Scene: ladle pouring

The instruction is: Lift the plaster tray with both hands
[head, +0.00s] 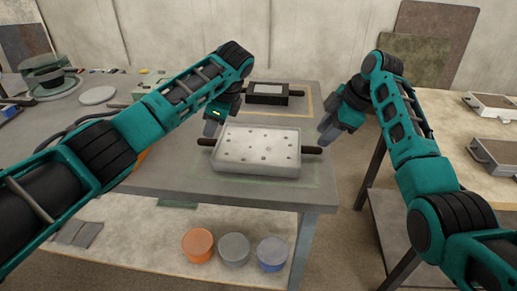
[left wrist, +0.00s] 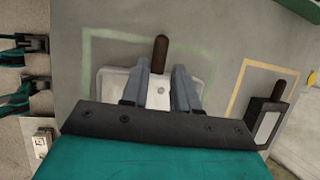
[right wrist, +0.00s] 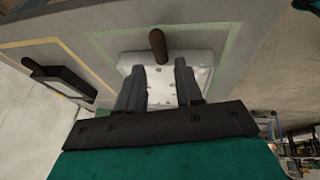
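The plaster tray (head: 256,158) is a white rectangular tray with small dark spots, lying on the grey table inside a green outline. It has a dark brown handle at each end, the left handle (head: 207,142) and the right handle (head: 311,150). My left gripper (head: 212,128) is above and near the left handle, apart from it. In the left wrist view the open fingers (left wrist: 160,90) point toward that handle. My right gripper (head: 328,132) is above and near the right handle. In the right wrist view its open fingers (right wrist: 160,86) point toward that handle, with nothing between them.
A dark box-like tray (head: 268,94) with handles sits behind, inside a yellow outline. Orange, grey and blue round tubs (head: 234,249) stand on the lower shelf. A side bench (head: 480,150) at right holds more trays. A round disc (head: 97,95) lies at back left.

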